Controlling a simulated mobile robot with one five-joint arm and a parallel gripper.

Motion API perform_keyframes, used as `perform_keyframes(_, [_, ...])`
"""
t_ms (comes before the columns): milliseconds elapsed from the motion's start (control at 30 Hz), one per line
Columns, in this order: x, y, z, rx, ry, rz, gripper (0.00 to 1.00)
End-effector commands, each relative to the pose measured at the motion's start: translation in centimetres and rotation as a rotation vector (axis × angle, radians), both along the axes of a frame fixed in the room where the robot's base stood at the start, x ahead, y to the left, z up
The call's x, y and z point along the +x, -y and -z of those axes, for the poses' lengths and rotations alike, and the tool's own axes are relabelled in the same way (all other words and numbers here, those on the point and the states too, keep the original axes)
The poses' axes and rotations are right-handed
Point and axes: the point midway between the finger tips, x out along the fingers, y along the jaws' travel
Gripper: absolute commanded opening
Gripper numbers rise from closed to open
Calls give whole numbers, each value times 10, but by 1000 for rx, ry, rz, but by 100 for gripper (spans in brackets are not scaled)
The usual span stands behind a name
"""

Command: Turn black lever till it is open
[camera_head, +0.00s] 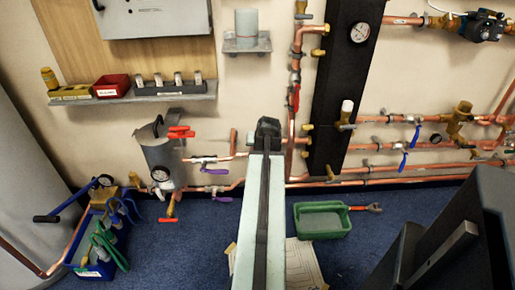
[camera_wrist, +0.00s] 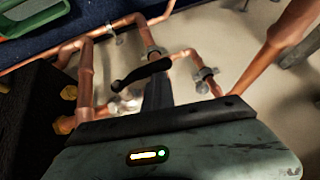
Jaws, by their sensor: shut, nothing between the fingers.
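The black lever (camera_wrist: 140,74) shows in the wrist view. It is a curved dark handle on copper pipework, slanting from lower left to upper right. My gripper (camera_wrist: 157,92) is shut and empty, with its dark fingers pointing at the lever. The fingertips overlap the lever's edge in the picture; I cannot tell whether they touch it. In the head view my gripper (camera_head: 267,128) is at the end of the pale arm, in front of the pipes left of the black panel. I cannot make out the lever there; the gripper seems to hide it.
Copper pipes (camera_wrist: 86,75) surround the lever closely. The black panel (camera_head: 345,80) with a gauge stands to the right. Red (camera_head: 181,132) and purple (camera_head: 214,171) handles are to the left. A green tray (camera_head: 321,220) and a blue crate (camera_head: 97,268) are on the floor.

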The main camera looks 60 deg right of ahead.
Motion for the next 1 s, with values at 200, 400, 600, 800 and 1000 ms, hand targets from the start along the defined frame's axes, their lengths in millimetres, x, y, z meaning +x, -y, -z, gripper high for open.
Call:
perform_keyframes(200, [1, 3, -22, -3, -2, -1, 0])
perform_keyframes(400, [0, -5, -64, -3, -1, -5, 0])
perform_keyframes(600, [-16, -31, -108, -3, 0, -4, 0])
perform_keyframes(800, [-22, -44, -125, -1, -1, -8, 0])
perform_keyframes(1000, [-21, -44, -123, 0, -2, -9, 0])
